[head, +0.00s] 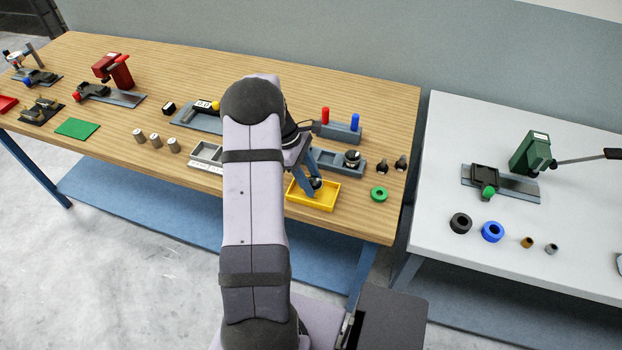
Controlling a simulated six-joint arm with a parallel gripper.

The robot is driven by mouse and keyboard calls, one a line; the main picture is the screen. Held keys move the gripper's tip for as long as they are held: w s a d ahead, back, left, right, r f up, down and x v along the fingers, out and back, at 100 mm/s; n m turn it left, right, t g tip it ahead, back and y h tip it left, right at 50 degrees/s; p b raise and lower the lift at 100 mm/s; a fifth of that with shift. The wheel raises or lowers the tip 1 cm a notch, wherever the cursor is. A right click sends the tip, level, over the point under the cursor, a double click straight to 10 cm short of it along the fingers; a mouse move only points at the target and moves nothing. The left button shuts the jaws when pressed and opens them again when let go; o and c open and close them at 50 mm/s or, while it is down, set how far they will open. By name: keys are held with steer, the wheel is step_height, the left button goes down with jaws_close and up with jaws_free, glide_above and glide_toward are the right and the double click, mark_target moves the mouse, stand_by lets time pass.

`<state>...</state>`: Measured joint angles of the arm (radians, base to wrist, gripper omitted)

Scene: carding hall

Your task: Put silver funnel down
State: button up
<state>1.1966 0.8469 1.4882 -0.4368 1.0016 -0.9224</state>
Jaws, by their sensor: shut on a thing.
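My gripper (315,180) has blue fingers and is over the yellow tray (330,202), right of my arm. It is shut on a small dark and silvery piece, which I take to be the silver funnel (317,183). The fingers hide part of it. I cannot tell whether it touches the tray floor or hangs just above it. Behind the gripper, a grey block (376,170) holds a round silver and black piece (352,158).
A grey holder (345,133) with red and blue pegs stands behind. Bare wood lies by the table's right edge. My arm hides the middle of the wooden table (200,70).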

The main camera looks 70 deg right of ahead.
steer(key=o, duration=1.2)
steer(key=b+v, duration=0.3)
steer(key=v, duration=0.9)
steer(key=shift+r, duration=0.1)
